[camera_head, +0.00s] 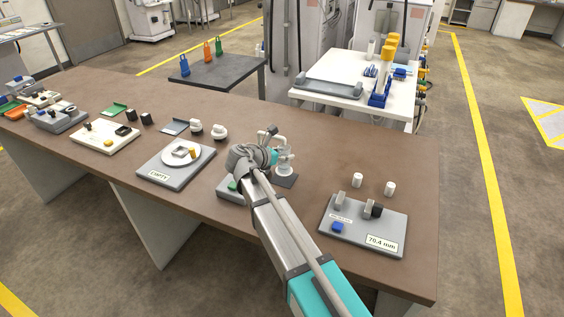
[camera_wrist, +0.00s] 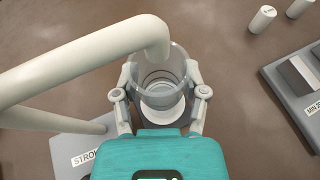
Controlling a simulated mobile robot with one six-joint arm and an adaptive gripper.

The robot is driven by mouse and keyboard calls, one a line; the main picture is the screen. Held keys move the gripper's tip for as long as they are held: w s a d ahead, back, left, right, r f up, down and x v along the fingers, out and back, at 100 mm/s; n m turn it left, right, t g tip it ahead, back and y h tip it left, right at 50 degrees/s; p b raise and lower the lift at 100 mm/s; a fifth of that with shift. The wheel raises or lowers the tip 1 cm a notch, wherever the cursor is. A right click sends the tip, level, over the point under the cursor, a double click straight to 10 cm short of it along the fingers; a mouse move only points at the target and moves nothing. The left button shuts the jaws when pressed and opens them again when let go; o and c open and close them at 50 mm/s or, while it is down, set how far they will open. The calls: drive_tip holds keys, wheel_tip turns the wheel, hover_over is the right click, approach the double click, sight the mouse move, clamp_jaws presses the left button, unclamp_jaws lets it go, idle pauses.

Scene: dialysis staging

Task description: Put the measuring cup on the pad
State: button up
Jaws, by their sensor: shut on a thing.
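The measuring cup is a clear cylinder (camera_wrist: 150,55) between the two fingers of my gripper (camera_wrist: 160,90) in the wrist view. The fingers are shut on its sides, and it looks upright. In the head view my gripper (camera_head: 279,156) is over the right-centre of the brown table. A dark square pad (camera_head: 288,181) shows under the gripper and cup there. I cannot tell whether the cup touches the pad. A thick pale tube (camera_wrist: 85,68) bends across the wrist view and covers part of the cup's rim.
A grey plate with a "STROKE" label (camera_wrist: 60,150) lies left of the cup. A grey gauge board (camera_head: 346,240) reading 70.4 mm and two white cylinders (camera_head: 357,180) are to the right. A grey scale (camera_head: 160,172) marked EMPTY is left.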

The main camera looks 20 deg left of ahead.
sight(280, 162)
drive_tip(key=shift+f+b, duration=1.35)
drive_tip(key=shift+f, duration=0.25)
drive_tip(key=shift+f, duration=0.1)
drive_tip(key=o, duration=1.2)
drive_tip(key=shift+c, duration=0.2)
drive_tip(key=shift+r, duration=0.25)
drive_tip(key=p+v, duration=0.4)
drive_tip(key=v, duration=0.8)
drive_tip(key=shift+p, duration=0.3)
